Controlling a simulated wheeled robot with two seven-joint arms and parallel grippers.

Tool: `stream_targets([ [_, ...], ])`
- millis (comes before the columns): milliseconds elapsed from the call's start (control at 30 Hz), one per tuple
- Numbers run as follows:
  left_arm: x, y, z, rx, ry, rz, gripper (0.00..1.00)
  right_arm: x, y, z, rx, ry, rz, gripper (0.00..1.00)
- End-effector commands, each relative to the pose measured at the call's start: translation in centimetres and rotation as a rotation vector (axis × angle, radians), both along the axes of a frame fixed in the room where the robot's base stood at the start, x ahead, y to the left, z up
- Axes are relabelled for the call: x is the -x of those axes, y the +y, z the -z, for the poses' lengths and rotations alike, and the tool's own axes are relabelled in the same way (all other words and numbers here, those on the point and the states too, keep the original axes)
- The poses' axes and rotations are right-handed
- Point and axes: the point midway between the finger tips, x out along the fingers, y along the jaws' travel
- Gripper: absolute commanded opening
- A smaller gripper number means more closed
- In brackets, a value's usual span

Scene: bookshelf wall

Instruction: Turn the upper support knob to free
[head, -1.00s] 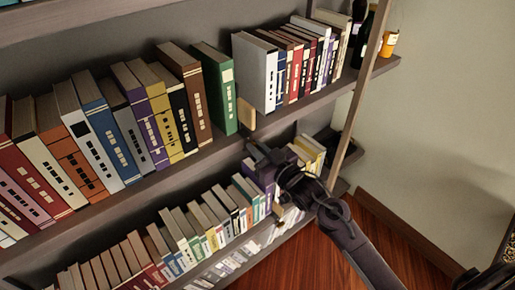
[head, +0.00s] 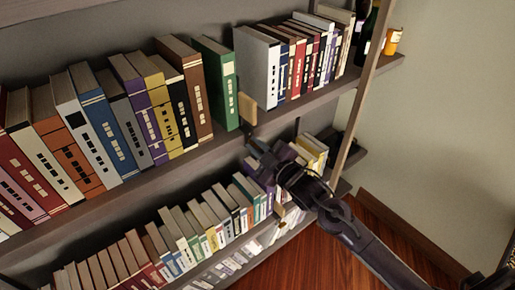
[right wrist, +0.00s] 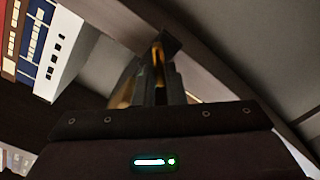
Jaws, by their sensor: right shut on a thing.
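My right gripper (head: 254,146) is at the front edge of the upper shelf (head: 190,160), just below a tan block (head: 247,108). In the right wrist view its dark fingers (right wrist: 158,70) are close together. They are shut on a small golden-brown piece (right wrist: 157,54), which looks like the upper support knob. Most of this piece is hidden by the fingers, so its turn angle cannot be read. My left gripper is not in view.
The tan block stands between a green book (head: 215,85) and a white book (head: 257,70). Books fill the lower shelf near my right gripper. A shelf post (head: 365,90) stands to the right, with a bare wall (head: 450,130) beyond.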

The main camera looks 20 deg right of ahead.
Motion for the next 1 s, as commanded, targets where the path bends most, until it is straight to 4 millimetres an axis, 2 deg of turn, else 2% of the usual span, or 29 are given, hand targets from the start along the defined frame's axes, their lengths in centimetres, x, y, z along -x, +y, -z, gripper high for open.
stream_targets([
  [600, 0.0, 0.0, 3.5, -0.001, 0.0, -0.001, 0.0, 0.1, 0.3, 0.9, 0.536, -0.194, -0.001, 0.0],
  [1000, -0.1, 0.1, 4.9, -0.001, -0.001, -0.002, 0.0, 0.1, 0.3, 1.0, 0.742, -0.268, 0.0, 0.0],
])
